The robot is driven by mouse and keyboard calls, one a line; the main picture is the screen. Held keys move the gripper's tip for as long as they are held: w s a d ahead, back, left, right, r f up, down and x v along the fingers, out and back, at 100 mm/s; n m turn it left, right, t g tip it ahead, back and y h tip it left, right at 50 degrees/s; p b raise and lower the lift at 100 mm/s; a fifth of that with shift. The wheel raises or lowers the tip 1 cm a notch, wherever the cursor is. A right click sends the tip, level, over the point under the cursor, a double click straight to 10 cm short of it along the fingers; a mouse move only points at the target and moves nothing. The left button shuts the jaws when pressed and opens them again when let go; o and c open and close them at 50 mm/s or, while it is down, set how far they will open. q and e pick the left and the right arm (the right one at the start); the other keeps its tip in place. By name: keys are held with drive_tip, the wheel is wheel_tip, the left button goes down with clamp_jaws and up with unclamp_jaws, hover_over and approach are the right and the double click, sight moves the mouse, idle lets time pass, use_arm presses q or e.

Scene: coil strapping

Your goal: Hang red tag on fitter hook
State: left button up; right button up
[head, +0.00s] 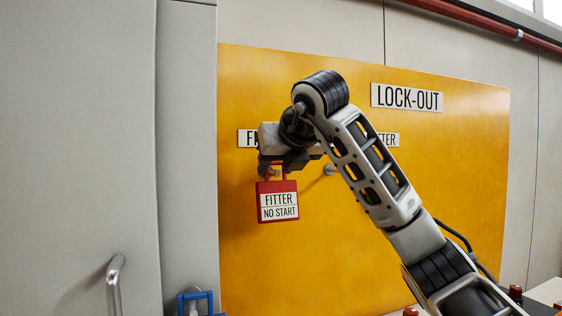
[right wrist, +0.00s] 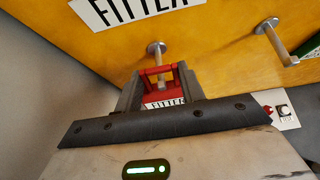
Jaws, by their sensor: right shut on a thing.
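The red tag (head: 278,203), reading FITTER NO START, hangs upright below my right gripper (head: 284,163), in front of the yellow board. In the right wrist view, the gripper (right wrist: 159,88) is shut on the tag's red upper loop, and part of the tag (right wrist: 162,99) shows between the fingers. A metal hook (right wrist: 157,47) below a FITTER label (right wrist: 135,8) sticks out of the board right at the loop. I cannot tell whether its peg passes through the loop. In the head view, this hook is hidden behind my gripper. My left gripper is not in view.
A second hook (right wrist: 267,25) stands to the right, with a green thing (right wrist: 311,46) at the picture's edge. The yellow board (head: 460,190) carries a LOCK-OUT sign (head: 407,97). A blue object (head: 195,303) and a metal handle (head: 114,286) are at lower left.

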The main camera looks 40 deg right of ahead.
drive_tip(key=shift+w+d+p, duration=0.15)
drive_tip(key=shift+w+p, duration=0.15)
drive_tip(key=shift+w, duration=0.45)
drive_tip(key=shift+x, duration=0.75)
drive_tip(key=shift+f, duration=0.1)
drive_tip(key=o, duration=1.3)
drive_tip(key=shift+o, duration=0.2)
drive_tip(key=b+v, duration=0.2)
drive_tip(key=v, duration=1.4)
drive_tip(key=shift+d, duration=0.1)
